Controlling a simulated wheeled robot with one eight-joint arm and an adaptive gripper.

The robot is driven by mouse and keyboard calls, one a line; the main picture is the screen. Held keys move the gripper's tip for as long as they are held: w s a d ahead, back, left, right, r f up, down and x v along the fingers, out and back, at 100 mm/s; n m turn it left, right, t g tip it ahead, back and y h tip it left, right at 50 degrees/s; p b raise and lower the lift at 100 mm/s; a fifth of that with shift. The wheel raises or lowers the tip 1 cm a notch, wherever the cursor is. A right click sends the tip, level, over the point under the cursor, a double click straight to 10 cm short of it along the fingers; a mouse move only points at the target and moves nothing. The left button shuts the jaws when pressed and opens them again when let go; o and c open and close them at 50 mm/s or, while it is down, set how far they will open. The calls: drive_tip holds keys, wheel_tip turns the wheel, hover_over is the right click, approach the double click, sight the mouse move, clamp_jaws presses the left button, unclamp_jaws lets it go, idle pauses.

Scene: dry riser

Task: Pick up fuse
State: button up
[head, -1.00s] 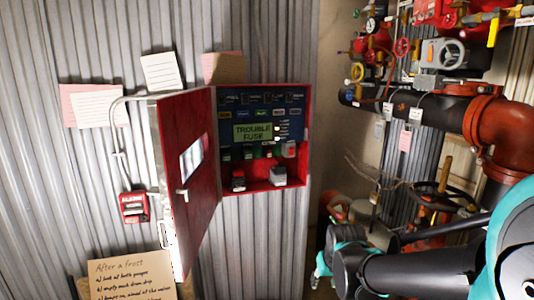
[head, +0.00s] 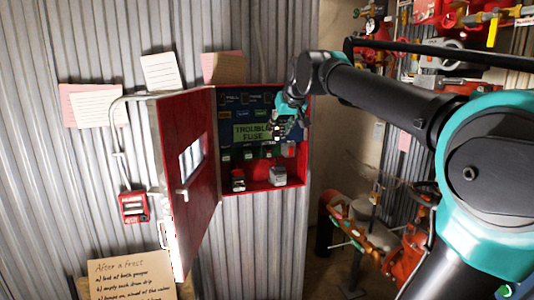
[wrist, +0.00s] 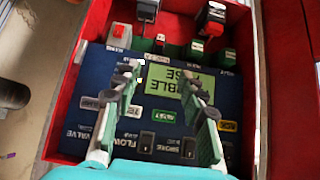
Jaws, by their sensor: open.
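An open red panel box (head: 264,187) on the wall has a screen reading "TROUBLE FUSE" (head: 252,133). Below the screen is a row of small green parts (head: 248,154), with a red-topped grey part (head: 289,149) at its right end. A black-and-red block (head: 238,180) and a grey block (head: 278,176) stand on the box floor. I cannot tell for certain which part is the fuse. My gripper (wrist: 166,95) is open and empty in front of the panel's screen and labels. In the upside-down wrist view, the red-topped part (wrist: 120,33) lies beyond the fingertips, apart from them.
The box's red door (head: 188,165) stands open to the left. Papers and a small red call box (head: 134,207) are on the corrugated wall. A handwritten card (head: 130,277) is at lower left. Red valves and pipes (head: 400,255) are on the right.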

approach(269, 153)
drive_tip(key=x, duration=0.3)
drive_tip(key=shift+w+r, duration=0.15)
drive_tip(key=shift+x, duration=2.85)
drive_tip(key=shift+d, duration=0.1)
drive_tip(key=shift+c, duration=0.3)
clamp_jaws()
